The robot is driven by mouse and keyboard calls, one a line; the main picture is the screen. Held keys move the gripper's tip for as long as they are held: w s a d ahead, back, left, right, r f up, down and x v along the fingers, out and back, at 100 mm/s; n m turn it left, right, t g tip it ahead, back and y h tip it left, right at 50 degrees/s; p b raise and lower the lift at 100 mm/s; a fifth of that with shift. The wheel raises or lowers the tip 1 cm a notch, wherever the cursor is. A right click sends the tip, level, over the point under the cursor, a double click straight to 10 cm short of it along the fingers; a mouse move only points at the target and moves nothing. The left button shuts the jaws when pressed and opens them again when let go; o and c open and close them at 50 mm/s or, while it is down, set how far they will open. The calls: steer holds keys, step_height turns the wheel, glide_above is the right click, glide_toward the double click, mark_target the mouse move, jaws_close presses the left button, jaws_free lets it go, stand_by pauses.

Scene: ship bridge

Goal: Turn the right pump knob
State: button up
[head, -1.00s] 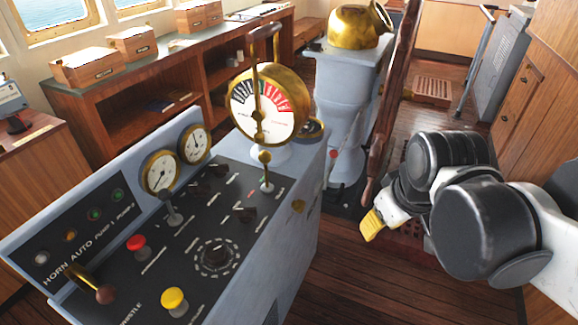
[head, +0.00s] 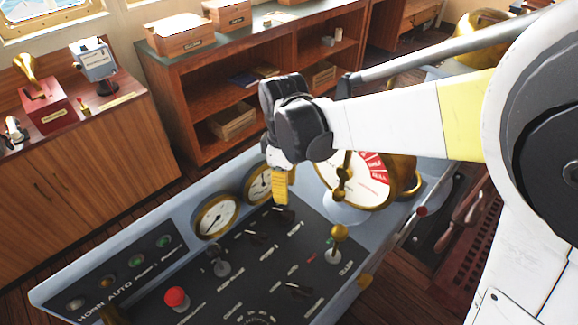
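The black control panel (head: 190,262) has two small black knobs side by side below the brass gauges; their labels are too small to read. The right knob (head: 284,215) appears to be the right pump knob. The left knob (head: 256,238) sits to its lower left. My gripper (head: 282,200) points down with its yellow fingertips at or just above the right knob, partly hiding the panel behind. I cannot tell whether it touches the knob, or whether the fingers are open or shut.
Two brass gauges (head: 215,216) stand close to the left of my gripper. The brass telegraph dial (head: 365,185) is just right, partly behind my arm. A brass-tipped lever (head: 338,233), a red button (head: 176,298) and another black knob (head: 297,289) rise from the panel.

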mark_target(285, 211)
steer(key=f+b, duration=0.1)
steer(key=f, duration=0.2)
steer(key=f+b, duration=0.1)
steer(key=f, duration=0.2)
steer(key=f+b, duration=0.1)
steer(key=f, duration=0.2)
steer(key=shift+s+f, duration=0.2)
steer(key=shift+s, duration=0.1)
jaws_close()
